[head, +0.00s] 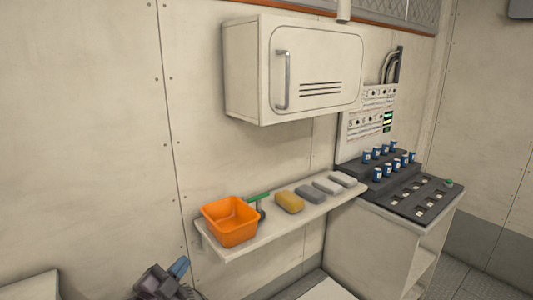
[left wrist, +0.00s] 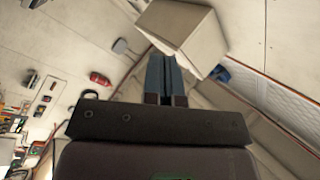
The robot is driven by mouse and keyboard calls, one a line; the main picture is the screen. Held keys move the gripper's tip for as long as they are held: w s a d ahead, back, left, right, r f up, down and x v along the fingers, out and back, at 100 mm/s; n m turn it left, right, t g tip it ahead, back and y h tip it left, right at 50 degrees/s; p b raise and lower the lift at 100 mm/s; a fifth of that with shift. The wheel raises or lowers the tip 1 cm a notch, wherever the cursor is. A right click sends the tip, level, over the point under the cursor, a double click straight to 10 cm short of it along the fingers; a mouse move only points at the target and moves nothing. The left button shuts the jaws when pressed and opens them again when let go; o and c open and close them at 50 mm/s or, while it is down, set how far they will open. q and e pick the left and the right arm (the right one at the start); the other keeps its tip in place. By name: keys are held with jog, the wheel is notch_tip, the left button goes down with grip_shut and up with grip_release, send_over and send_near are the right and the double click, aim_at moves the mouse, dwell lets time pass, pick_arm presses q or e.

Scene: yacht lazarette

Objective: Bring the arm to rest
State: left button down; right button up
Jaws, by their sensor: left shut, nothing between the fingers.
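My left gripper (head: 180,266) shows at the bottom of the head view, left of and below the wall shelf, apart from it. Its two blue-grey fingers are shut together with nothing between them. The fingers also show in the left wrist view (left wrist: 163,62), pointing up the picture with a pale box-shaped thing beyond them. Most of the left arm is out of the head view. My right gripper is in neither view.
A shelf (head: 270,238) holds an orange bin (head: 231,222), a green-handled tool (head: 259,198), a yellow sponge (head: 289,203) and several grey and white blocks. A closed wall cabinet (head: 310,70) hangs above. A counter (head: 368,240) with several blue-labelled containers stands right. The left wall is bare.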

pick_arm(q)
jog(key=s+a+f+n+g+y, duration=0.1)
jog(key=s+f+n+y, duration=0.1)
jog(key=s+f+n, duration=0.1)
jog(key=s+a+f+n+g+y, duration=0.1)
jog(key=s+a+f+n, duration=0.1)
jog(key=f, duration=0.4)
jog(key=s+a+f+n+g+y, duration=0.1)
jog(key=s+a+f+n+y, duration=0.1)
jog(key=s+f+n, duration=0.2)
jog(key=shift+s+a+f+g+y, duration=0.3)
jog(key=shift+s+f+g, duration=0.1)
jog(key=shift+s+f, duration=0.3)
jog(key=s+a+f+n+g+y, duration=0.1)
jog(key=s+f+n, duration=0.1)
jog(key=s+f, duration=0.3)
jog(key=s+a+f+n+g+y, duration=0.1)
jog(key=s+f, duration=0.4)
jog(key=s, duration=0.5)
jog(key=shift+a+n+g, duration=0.4)
jog(key=shift+n+g, duration=0.1)
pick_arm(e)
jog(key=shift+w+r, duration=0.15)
